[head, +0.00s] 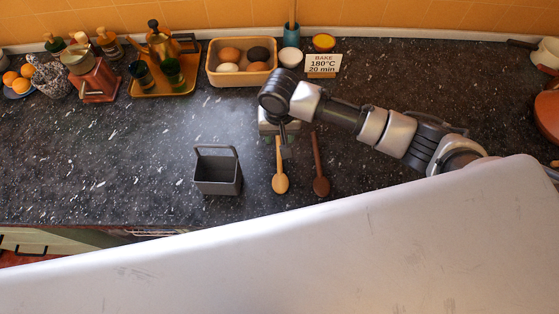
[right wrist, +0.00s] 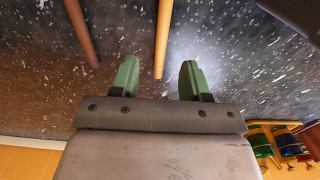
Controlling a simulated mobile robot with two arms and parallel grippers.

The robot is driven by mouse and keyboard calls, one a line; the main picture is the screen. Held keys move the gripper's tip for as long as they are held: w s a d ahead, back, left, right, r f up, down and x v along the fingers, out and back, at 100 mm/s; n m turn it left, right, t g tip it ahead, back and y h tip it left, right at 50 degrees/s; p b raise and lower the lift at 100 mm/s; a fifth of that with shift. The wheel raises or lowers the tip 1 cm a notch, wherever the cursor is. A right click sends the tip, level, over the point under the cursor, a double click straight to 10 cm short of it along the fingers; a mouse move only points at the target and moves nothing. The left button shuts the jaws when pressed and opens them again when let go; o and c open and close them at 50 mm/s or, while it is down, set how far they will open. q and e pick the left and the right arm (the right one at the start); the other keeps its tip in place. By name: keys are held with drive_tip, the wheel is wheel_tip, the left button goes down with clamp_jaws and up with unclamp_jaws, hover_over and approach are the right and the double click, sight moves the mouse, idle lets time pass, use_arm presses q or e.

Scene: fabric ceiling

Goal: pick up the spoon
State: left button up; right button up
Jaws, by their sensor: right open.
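Two wooden spoons lie side by side on the dark speckled counter, bowls toward me. The light spoon (head: 280,181) is on the left and the dark brown spoon (head: 320,183) on the right. My right gripper (head: 281,136) is over the handle end of the light spoon. In the right wrist view, its green fingers (right wrist: 158,78) are apart and empty. The light handle (right wrist: 163,38) ends between the fingertips, and the dark handle (right wrist: 80,30) lies outside them to the left. I cannot tell the height of the fingers above the counter. My left gripper is not in view.
A grey caddy with a handle (head: 218,176) stands left of the spoons. Behind are an egg tray (head: 213,74), a recipe card (head: 322,64), and a tray with a pot (head: 165,89). A red-brown grinder (head: 97,84) stands farther left. Bare counter lies around the spoons.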

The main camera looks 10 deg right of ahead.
sight(279, 143)
drive_tip(key=f, duration=0.1)
drive_tip(key=f+p, duration=0.1)
drive_tip(key=f, duration=0.2)
drive_tip(key=shift+w+f, duration=0.25)
drive_tip(key=shift+w, duration=0.05)
drive_tip(key=shift+f+p, duration=0.3)
drive_tip(key=shift+f, duration=0.1)
drive_tip(key=shift+c, duration=0.2)
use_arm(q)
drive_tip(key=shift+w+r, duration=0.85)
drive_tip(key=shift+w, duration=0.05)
use_arm(e)
clamp_jaws()
